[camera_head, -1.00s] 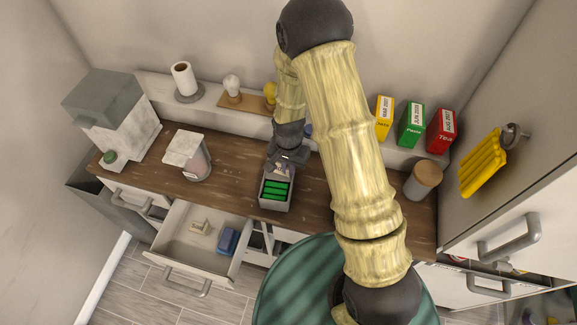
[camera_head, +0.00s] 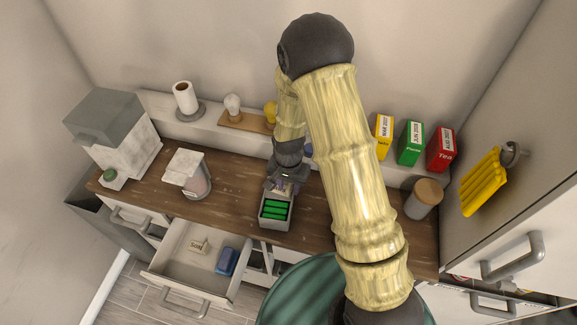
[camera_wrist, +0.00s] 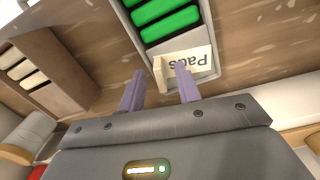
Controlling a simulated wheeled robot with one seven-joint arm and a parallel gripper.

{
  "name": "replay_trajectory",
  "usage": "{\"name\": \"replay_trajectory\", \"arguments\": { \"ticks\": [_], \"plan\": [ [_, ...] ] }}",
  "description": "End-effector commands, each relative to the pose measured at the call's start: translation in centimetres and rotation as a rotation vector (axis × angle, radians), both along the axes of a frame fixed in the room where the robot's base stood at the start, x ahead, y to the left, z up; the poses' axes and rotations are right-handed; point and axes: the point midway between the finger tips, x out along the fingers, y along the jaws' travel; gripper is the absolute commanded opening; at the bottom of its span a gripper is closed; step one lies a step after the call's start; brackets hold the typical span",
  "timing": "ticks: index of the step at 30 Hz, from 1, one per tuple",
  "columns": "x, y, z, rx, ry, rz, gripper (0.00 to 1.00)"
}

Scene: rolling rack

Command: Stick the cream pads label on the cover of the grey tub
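The grey tub (camera_head: 276,224) stands on the wooden counter near its front edge, with several green bars showing in its top; it is also at the top of the wrist view (camera_wrist: 128,36). A cream label (camera_wrist: 200,62) reading "Pads" is at the tub's near end in the wrist view, upside down there. I cannot tell whether it is stuck to the tub. My gripper (camera_wrist: 158,69) is open, its purple fingers apart close to the label, the right one overlapping it in view. In the head view my gripper (camera_head: 287,180) is just behind the tub.
An open drawer (camera_head: 178,262) at left front holds a small cream piece (camera_head: 199,246) and a blue object (camera_head: 227,260). In the wrist view, a brownish box (camera_wrist: 62,98) with cream bars lies left. A canister (camera_head: 422,201) stands on the right.

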Motion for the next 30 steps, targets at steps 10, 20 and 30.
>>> {"name": "replay_trajectory", "arguments": {
  "ticks": [10, 20, 30],
  "plan": [
    [0.1, 0.0, 4.4, 0.001, -0.006, 0.001, 0.34],
    [0.1, 0.1, 9.8, 0.002, -0.007, 0.001, 0.34],
    [0.1, 0.0, 15.6, 0.001, -0.005, 0.000, 0.34]
  ]
}}
